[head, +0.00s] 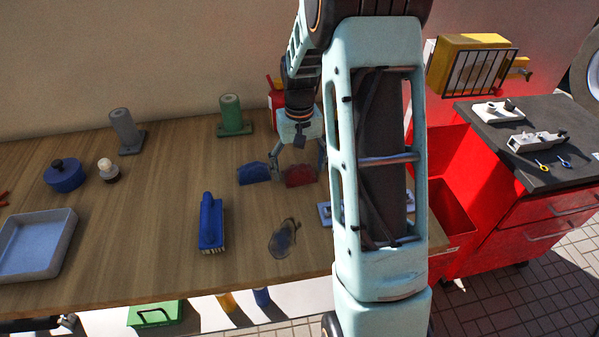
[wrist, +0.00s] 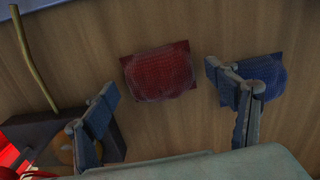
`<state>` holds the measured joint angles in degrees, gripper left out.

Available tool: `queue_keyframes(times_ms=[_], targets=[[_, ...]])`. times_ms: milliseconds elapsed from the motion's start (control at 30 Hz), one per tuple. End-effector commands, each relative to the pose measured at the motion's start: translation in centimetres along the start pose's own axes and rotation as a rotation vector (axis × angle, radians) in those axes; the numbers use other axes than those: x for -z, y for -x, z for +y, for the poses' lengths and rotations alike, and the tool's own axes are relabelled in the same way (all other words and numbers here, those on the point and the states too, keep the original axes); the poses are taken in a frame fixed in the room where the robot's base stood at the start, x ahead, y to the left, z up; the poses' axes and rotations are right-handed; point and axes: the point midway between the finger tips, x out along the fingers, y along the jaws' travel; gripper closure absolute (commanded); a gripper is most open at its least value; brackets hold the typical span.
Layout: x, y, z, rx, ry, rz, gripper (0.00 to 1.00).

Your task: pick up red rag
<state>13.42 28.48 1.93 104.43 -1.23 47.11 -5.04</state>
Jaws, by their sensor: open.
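The red rag (head: 300,175) lies flat on the wooden table, toward the right part of it in the head view. In the wrist view the red rag (wrist: 158,73) lies near the middle top, between and beyond the fingers. My gripper (head: 296,150) is above the table just over the rag's far side; in the wrist view my gripper (wrist: 160,95) has its fingers spread wide and holds nothing. The fingers look apart from the rag. Part of the rag's right side is close to my arm in the head view.
A blue rag (head: 254,173) lies left of the red one; it shows at right in the wrist view (wrist: 252,88), partly behind a finger. A blue brush (head: 211,224), a green roll (head: 231,114) and a grey tray (head: 38,245) stand on the table.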

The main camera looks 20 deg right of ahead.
Motion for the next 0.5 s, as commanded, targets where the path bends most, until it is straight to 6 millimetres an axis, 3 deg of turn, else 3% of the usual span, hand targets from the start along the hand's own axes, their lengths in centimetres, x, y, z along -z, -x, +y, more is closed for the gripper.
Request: queue_keyframes(times_ms=[67,433,500], targets=[[0.0,0.02,0.0,0.0,0.0,0.0,0.21],[0.0,0.05,-0.01,0.0,0.0,0.0,0.62],[0.01,0.06,0.0,0.0,0.0,0.0,0.63]])
